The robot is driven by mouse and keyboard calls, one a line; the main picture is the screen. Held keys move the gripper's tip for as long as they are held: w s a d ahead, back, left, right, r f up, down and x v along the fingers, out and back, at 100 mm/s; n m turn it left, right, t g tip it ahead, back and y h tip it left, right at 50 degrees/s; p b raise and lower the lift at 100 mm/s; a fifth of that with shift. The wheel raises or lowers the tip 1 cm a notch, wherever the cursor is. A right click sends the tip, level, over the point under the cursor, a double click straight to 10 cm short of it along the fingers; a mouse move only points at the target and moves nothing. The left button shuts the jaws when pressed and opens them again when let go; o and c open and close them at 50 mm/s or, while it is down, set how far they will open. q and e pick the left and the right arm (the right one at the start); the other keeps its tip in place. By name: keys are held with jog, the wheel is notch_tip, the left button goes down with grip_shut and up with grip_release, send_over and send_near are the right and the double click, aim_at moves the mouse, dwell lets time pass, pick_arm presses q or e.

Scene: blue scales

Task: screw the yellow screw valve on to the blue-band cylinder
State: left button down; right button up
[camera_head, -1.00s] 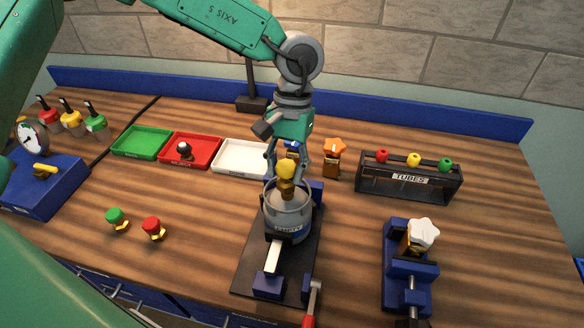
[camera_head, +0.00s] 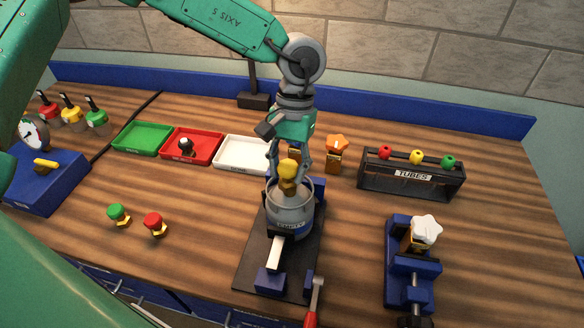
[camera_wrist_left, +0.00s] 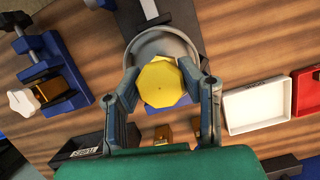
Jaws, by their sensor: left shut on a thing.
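The yellow screw valve (camera_head: 288,172) has a yellow knob over a brass body and stands upright at the top of the grey cylinder (camera_head: 291,212). The cylinder has a blue band with lettering and sits in a blue clamp on a black plate (camera_head: 252,248). My left gripper (camera_head: 288,178) reaches down from above and is shut on the valve. In the left wrist view the fingers of my left gripper (camera_wrist_left: 168,88) flank the yellow knob (camera_wrist_left: 162,82), over the round cylinder top (camera_wrist_left: 185,45). Whether the threads are engaged is hidden. My right gripper is not in view.
Green (camera_head: 142,138), red (camera_head: 207,150) and white (camera_head: 240,152) trays lie behind left. A blue vise (camera_head: 411,262) holds a white-topped valve at right.

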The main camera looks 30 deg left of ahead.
pick_arm(q)
jog(key=shift+a+r, duration=0.15)
jog(key=shift+r, duration=0.1)
jog(key=shift+d+r, duration=0.15)
jog(key=shift+d, duration=0.6)
jog(key=shift+a, duration=1.05)
jog(key=shift+d, duration=0.55)
jog(key=shift+a, duration=0.35)
jog(key=shift+d, duration=0.1)
jog(key=shift+d, duration=0.7)
